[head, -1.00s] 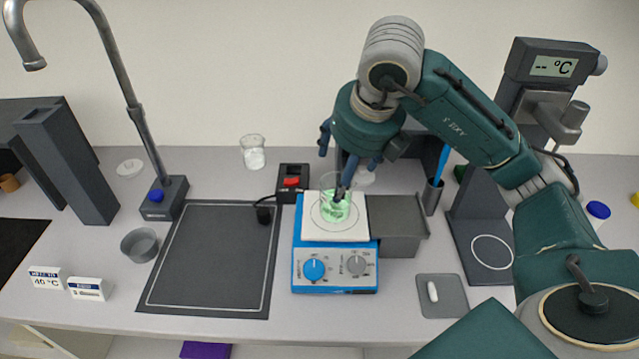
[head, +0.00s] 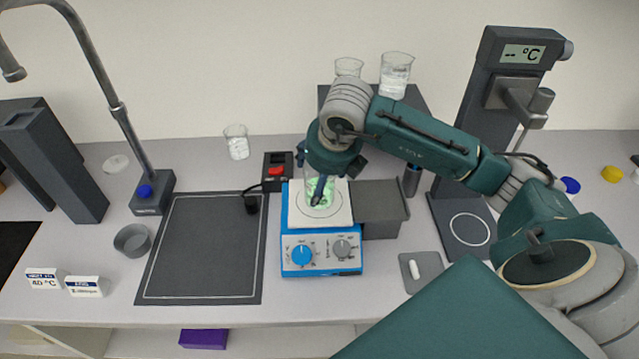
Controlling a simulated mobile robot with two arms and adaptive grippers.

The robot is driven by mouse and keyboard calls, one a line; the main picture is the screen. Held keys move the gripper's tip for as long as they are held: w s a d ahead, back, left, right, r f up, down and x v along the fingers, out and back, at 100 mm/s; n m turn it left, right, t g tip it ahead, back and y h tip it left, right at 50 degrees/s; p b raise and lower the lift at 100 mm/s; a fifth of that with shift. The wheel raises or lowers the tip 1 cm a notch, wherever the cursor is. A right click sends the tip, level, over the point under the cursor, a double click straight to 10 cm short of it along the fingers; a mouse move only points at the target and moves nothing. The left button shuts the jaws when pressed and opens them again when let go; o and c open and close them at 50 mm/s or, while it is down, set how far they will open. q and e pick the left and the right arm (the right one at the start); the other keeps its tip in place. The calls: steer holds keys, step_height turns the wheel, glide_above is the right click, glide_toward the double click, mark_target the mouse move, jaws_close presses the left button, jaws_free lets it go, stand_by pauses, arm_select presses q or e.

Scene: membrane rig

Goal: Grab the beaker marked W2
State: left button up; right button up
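A glass beaker with green liquid (head: 313,187) stands on the white top plate of a blue stirrer hotplate (head: 321,256). My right gripper (head: 318,196) points down over it, with a dark finger at the beaker. The palm hides the beaker's top, so I cannot tell whether the fingers touch or grip it. Another beaker with white contents (head: 237,147) stands at the back left. A beaker with clear or white contents (head: 396,80) and another beaker (head: 348,68) stand on a dark raised shelf at the back. No W2 mark is readable. My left gripper is not in view.
A grey box (head: 380,210) adjoins the hotplate's right side. A tap (head: 120,112) and a dark mat (head: 205,250) are left. A red-switch box (head: 277,170) sits behind the mat.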

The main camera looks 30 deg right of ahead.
steer(key=shift+a, duration=0.1)
steer(key=c, duration=0.8)
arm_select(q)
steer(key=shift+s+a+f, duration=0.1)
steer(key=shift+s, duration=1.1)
arm_select(e)
steer(key=c, duration=0.5)
